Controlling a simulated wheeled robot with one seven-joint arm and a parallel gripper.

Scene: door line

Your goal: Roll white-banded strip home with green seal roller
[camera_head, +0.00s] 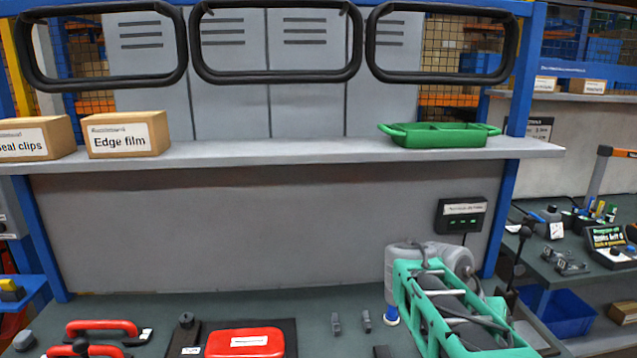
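Three black rounded seal loops hang at the top: a left one (103,84), a middle one (275,78) and a right one (441,79). I see no white band on any of them. I cannot pick out the white-banded strip or a green seal roller with certainty. A teal open frame with dark parts inside and grey rounded joints behind it fills the lower right. It looks like part of my arm, and it hides the bench behind it. I cannot make out gripper fingers.
The dark bench below holds red-handled tools (103,328), a red case (246,342) and small grey pieces (366,321). A blue bin (562,312) stands at right.

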